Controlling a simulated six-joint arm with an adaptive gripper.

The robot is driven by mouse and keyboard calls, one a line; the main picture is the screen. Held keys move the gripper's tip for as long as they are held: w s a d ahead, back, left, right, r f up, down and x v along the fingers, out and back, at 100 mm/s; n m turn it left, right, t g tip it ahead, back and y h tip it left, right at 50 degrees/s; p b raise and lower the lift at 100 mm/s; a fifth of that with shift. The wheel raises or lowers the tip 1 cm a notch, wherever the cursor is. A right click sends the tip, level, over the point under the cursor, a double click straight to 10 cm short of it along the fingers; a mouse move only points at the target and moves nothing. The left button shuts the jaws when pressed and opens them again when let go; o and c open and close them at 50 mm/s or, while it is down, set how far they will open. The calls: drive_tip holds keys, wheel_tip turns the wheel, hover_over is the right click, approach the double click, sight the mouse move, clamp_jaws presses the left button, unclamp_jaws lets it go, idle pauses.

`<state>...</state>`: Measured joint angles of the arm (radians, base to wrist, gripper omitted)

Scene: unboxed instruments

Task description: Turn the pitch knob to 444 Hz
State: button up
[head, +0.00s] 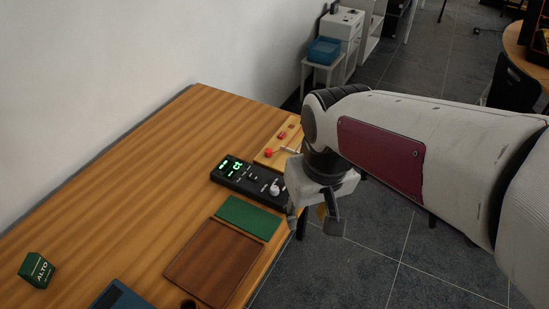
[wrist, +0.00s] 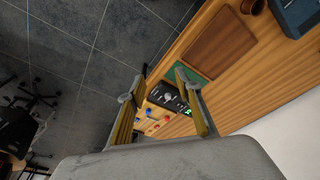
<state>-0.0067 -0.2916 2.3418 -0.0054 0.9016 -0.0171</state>
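A black tuner box (head: 228,179) with a lit green display (head: 237,164) lies on the wooden table near its right edge. A pale round knob (head: 275,189) is on its right part, with a smaller dark knob (head: 253,176) nearer the display. I cannot read the pitch value or tell which knob is pitch. The box also shows in the wrist view (wrist: 181,103), beyond and between my fingers. My gripper (head: 313,224) is open and empty beside the table's right edge, apart from the box. My arm may hide the box's right end.
A light wooden board (head: 283,143) with a red knob (head: 269,152) and a lever lies behind the box. A green mat (head: 247,217) and brown board (head: 213,262) lie in front. A green ALTO box (head: 37,270) stands at far left. The table's middle is clear.

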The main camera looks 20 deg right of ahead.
drive_tip(key=f, duration=0.2)
drive_tip(key=m+g, duration=0.2)
hover_over(275, 188)
wheel_tip(275, 188, down, 10)
drive_tip(key=shift+s+d+r, duration=0.1)
drive_tip(key=shift+r, duration=0.25)
drive_tip(key=shift+f, duration=0.2)
drive_tip(key=shift+f, duration=3.75)
